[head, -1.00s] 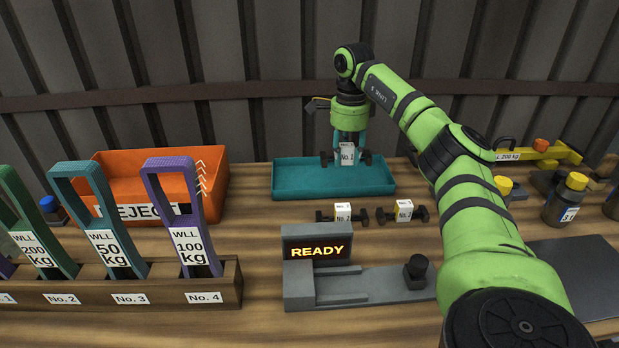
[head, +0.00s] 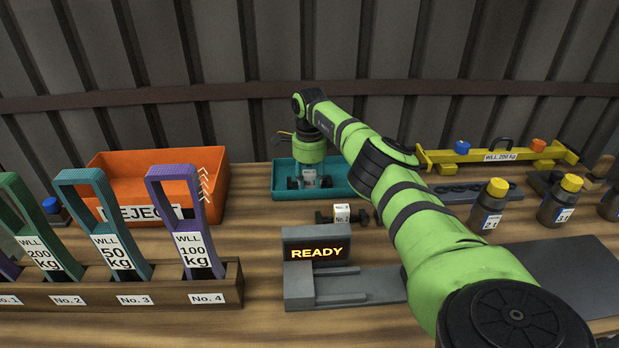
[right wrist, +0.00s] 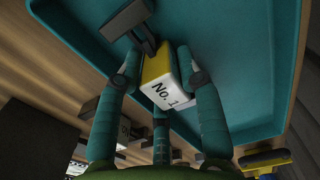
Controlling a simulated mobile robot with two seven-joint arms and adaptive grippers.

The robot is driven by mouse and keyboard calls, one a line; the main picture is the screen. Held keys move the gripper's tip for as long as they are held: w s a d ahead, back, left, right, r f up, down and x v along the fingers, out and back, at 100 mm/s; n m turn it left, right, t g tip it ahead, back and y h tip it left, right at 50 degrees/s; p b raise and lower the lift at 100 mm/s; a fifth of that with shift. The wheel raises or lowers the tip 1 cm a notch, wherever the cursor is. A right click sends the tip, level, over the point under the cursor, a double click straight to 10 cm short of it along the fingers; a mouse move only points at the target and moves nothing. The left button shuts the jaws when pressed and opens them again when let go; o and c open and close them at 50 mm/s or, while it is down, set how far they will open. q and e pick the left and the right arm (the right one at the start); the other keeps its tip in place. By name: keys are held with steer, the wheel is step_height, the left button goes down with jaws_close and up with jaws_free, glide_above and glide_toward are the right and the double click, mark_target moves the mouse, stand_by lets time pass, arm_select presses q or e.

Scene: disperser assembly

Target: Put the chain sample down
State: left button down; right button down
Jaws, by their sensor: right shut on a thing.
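The chain sample (head: 309,179), a small block labelled No. 1 with dark ends, is in my right gripper (head: 310,168). In the right wrist view the sample (right wrist: 164,88) shows a yellow side and a white label face, with the teal fingers of the gripper (right wrist: 160,70) closed around it. It is low over the left part of the teal tray (head: 280,190). I cannot tell whether it touches the tray floor. My right forearm hides the tray's right part. My left gripper is not in view.
A No. 2 sample (head: 342,213) lies in front of the tray, with my arm beside it. The orange reject bin (head: 150,170) stands left of the tray. A grey fixture reading READY (head: 316,253) is nearer.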

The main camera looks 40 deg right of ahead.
mark_target(309, 174)
steer(key=c, duration=0.8)
jaws_free()
steer(key=shift+f, duration=0.1)
step_height(309, 174, up, 12)
steer(key=shift+r, duration=0.25)
steer(key=shift+a, duration=0.1)
